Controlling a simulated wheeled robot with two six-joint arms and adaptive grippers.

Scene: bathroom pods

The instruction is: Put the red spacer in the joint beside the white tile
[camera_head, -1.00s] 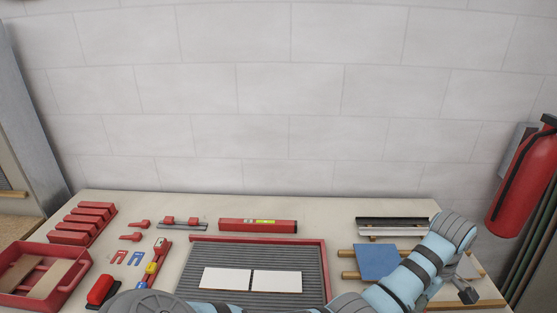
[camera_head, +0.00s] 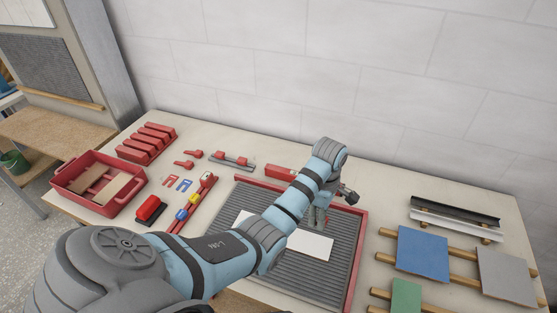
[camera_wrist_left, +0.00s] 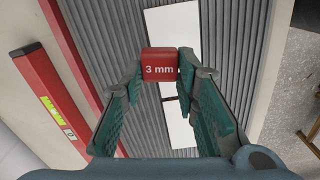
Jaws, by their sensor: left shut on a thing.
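My left gripper (camera_head: 318,218) is above the ribbed grey board (camera_head: 255,200). In the left wrist view, its fingers (camera_wrist_left: 160,75) are shut on the red spacer (camera_wrist_left: 160,64), a block marked "3 mm". The spacer cannot be made out in the head view. Two white tiles lie end to end on the board: one (camera_wrist_left: 172,28) is at the top of the wrist view and the other (camera_wrist_left: 180,125) is lower. The held spacer hides part of the joint between them. My arm covers part of the white tiles (camera_head: 312,245) in the head view. My right gripper is not in view.
The board has a raised red rim (camera_head: 357,270). Blue (camera_head: 422,253), grey (camera_head: 507,275) and green (camera_head: 405,297) tiles rest on wooden strips at right. A red tray (camera_head: 98,184) and small tools stand at left.

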